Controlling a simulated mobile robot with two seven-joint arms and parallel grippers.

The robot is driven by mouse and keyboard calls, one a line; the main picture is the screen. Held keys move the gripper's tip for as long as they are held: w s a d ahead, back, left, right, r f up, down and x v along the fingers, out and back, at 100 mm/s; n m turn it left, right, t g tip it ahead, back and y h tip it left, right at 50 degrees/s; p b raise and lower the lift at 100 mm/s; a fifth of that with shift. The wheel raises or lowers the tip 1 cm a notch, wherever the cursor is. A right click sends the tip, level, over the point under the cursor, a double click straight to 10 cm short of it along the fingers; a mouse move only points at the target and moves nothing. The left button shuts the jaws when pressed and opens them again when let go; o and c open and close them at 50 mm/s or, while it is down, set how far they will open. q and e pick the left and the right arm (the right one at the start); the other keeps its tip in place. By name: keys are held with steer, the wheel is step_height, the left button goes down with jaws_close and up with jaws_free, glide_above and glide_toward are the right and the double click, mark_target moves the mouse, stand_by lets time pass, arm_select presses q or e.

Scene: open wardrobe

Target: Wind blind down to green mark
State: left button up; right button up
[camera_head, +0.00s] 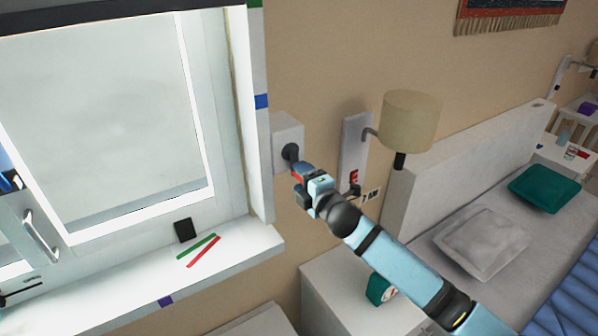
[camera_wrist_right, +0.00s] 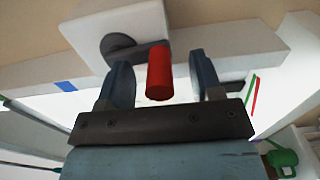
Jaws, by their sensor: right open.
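A white box (camera_head: 287,130) on the wall right of the window carries a dark round hub (camera_head: 290,152) with a red crank handle (camera_wrist_right: 159,72). My right gripper (camera_head: 299,174) is at the handle. In the right wrist view the open fingers (camera_wrist_right: 160,84) stand on either side of the red handle, with gaps showing. A green mark (camera_head: 255,3) shows at the top of the window's right frame, and a blue mark (camera_head: 262,101) is lower down. My left gripper is not in view.
The sill (camera_head: 130,280) holds a black block (camera_head: 185,230), a green strip (camera_head: 196,249) and a red strip (camera_head: 204,252). A wall lamp (camera_head: 410,120) and switch panel (camera_head: 354,150) are right of the crank. A nightstand (camera_head: 340,290) with a green clock (camera_head: 378,289) stands below my arm.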

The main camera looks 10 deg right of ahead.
steer(key=shift+s, duration=0.1)
steer(key=p+v, duration=0.2)
steer(key=v, duration=0.6)
stand_by(0.3)
steer(key=s+d+f+m+g+h, duration=0.2)
steer(key=s+f+m, duration=0.7)
steer(key=s+f, duration=0.4)
steer(key=s+d+f+m+g+h, duration=0.1)
steer(key=s+d+f+m+g, duration=0.2)
steer(key=s+f+m, duration=0.7)
steer(key=s+f, duration=0.3)
steer(key=s, duration=0.4)
steer(key=shift+s+d+m+g+h, duration=0.3)
steer(key=shift+s+h, duration=0.05)
steer(key=shift+h, duration=0.05)
